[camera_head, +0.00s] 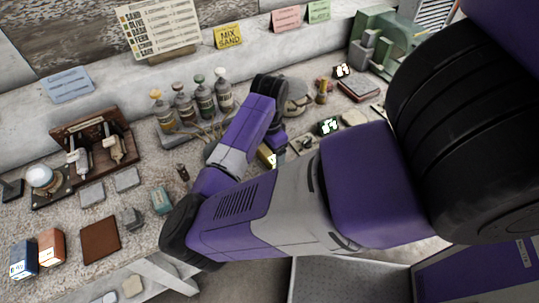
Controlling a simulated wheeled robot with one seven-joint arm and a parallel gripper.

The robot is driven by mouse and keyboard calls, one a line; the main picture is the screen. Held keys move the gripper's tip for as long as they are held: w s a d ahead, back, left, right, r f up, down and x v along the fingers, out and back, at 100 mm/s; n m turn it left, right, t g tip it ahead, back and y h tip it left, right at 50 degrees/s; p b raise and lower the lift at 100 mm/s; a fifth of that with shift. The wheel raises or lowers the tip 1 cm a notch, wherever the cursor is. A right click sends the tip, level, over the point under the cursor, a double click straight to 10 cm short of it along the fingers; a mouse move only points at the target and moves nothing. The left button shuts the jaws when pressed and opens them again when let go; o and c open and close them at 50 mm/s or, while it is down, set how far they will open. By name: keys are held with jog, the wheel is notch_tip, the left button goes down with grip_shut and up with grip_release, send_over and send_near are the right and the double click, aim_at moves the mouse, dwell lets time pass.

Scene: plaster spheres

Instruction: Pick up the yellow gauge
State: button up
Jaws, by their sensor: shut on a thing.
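The yellow gauge (265,155) shows as a small yellow piece beside my wrist, over the middle of the workbench. My arm hides most of it. My gripper (275,160) points down at the end of the purple arm and is shut on the yellow gauge. The fingertips are mostly hidden, and I cannot tell whether the gauge touches the bench.
Several bottles (205,101) stand in a rack behind my arm. A wooden stand (97,141) and a brown square (100,240) are at left. A green machine (385,42) stands at back right. Small blocks and a red book (358,89) lie around.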

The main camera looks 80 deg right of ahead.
aim_at(270, 152)
notch_tip(270, 152, up, 20)
dwell(0.5)
